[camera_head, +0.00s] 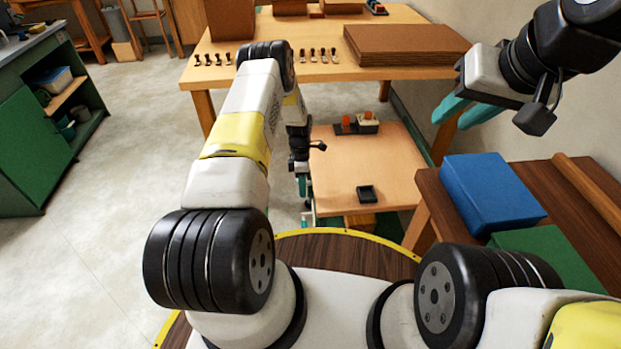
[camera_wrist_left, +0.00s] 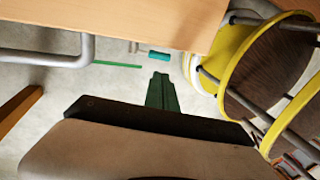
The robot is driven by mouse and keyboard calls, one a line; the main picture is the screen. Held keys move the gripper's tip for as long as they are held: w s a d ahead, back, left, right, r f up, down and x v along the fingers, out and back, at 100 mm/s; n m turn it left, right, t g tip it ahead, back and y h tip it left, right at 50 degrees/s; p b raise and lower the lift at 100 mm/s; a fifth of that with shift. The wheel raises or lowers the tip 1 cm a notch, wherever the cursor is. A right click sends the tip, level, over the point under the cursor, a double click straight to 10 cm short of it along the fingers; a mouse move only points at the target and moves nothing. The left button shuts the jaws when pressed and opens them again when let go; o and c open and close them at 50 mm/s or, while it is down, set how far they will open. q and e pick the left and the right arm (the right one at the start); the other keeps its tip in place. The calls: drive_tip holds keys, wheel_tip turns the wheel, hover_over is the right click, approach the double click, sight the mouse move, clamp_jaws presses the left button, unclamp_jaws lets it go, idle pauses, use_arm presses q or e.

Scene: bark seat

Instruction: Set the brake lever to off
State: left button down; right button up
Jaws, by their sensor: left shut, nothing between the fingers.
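My left arm reaches down to the left side of a low wooden cart (camera_head: 370,185). My left gripper (camera_head: 302,186) is small and partly hidden by the arm there. In the left wrist view its green fingers (camera_wrist_left: 162,92) are together and empty, over the pale floor. A small teal piece (camera_wrist_left: 160,55) lies just beyond the fingertips, apart from them in the picture; I cannot tell whether it is the brake lever. No lever is clearly recognisable, nor any off mark.
A workbench (camera_head: 310,70) with brown sheets and small tools stands behind the cart. A dark side table (camera_head: 445,205) with a blue box (camera_head: 490,192) is at the right. A grey metal tube (camera_wrist_left: 60,57) runs near the left gripper. Open floor lies left.

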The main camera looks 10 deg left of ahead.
sight(304, 226)
use_arm(q)
drive_tip(key=x, duration=1.3)
drive_tip(key=shift+f, duration=0.1)
